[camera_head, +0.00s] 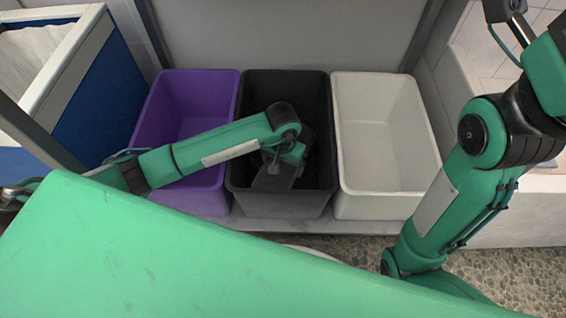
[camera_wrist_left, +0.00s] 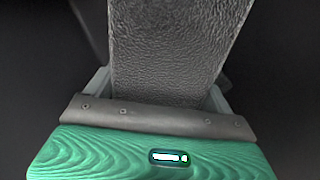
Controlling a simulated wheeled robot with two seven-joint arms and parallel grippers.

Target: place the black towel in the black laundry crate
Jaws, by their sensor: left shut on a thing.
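The black laundry crate (camera_head: 277,205) stands in the middle of a row of three. My left arm reaches in from the left, and my left gripper (camera_head: 277,172) points down inside the black crate's opening. In the left wrist view it is shut on the black towel (camera_wrist_left: 175,60), which looks dark grey with a rough weave and hangs away from the jaws. In the head view the towel is hard to make out against the dark crate and gripper. I cannot tell whether it touches the crate floor.
A purple crate (camera_head: 208,85) stands left of the black one, under my left arm. A white crate (camera_head: 382,140) stands to its right; both look empty. A blue-sided bin (camera_head: 95,90) is at the far left. Grey posts and a back panel (camera_head: 285,35) frame the row.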

